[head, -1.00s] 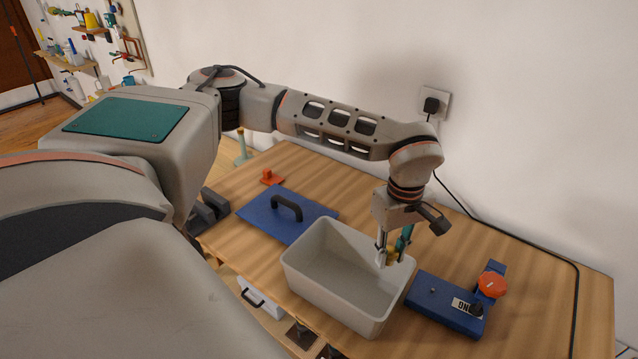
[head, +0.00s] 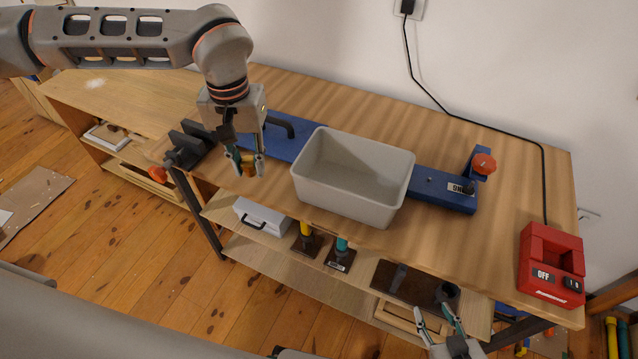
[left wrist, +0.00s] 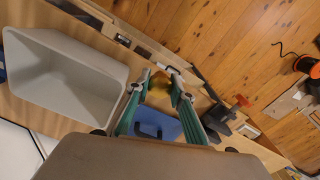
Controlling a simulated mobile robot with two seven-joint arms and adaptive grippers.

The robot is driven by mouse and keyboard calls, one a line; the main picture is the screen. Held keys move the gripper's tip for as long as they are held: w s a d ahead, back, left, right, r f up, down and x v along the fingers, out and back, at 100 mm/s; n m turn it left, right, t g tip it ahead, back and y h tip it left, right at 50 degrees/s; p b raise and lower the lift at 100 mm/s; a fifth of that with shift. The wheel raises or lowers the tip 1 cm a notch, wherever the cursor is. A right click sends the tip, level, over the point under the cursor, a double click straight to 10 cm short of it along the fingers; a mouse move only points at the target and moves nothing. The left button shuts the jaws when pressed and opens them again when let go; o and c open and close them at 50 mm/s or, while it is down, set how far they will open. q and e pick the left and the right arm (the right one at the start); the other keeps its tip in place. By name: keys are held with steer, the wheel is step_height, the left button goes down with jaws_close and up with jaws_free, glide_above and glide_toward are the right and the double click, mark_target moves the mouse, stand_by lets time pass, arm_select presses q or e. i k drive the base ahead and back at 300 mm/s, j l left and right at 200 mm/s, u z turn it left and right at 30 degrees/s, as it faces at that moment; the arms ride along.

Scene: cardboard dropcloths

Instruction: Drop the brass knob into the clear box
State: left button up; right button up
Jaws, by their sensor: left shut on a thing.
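The brass knob (head: 249,168) is between the fingertips of my left gripper (head: 246,163), which is shut on it. They are beside the left end of a pale grey open box (head: 350,205), near the bench's front edge. In the left wrist view the knob (left wrist: 160,87) shows between the two fingers, with the grey box (left wrist: 65,75) to the left. This box looks opaque, and its visible inside is empty. No see-through box shows. My right gripper (head: 437,318) is low at the bottom of the head view, open and empty, in front of the lower shelves.
A blue clamp-like tool (head: 445,190) with an orange knob lies right of the box. A blue plate with a black handle (head: 280,127) lies behind and left. A dark vise (head: 190,145) sits at the left front edge. A red switch unit (head: 550,265) stands at far right.

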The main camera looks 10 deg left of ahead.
mark_target(344, 189)
steer(key=u, duration=0.1)
steer(key=z, duration=0.4)
steer(key=j+z, duration=0.15)
steer(key=z, duration=0.3)
steer(key=j+z, duration=0.1)
steer(key=z, duration=0.7)
steer(key=k+j, duration=0.1)
steer(key=j, duration=0.4)
steer(key=k+j, duration=0.1)
steer(key=j, duration=0.4)
steer(key=k+j, duration=0.15)
steer(key=j, duration=0.35)
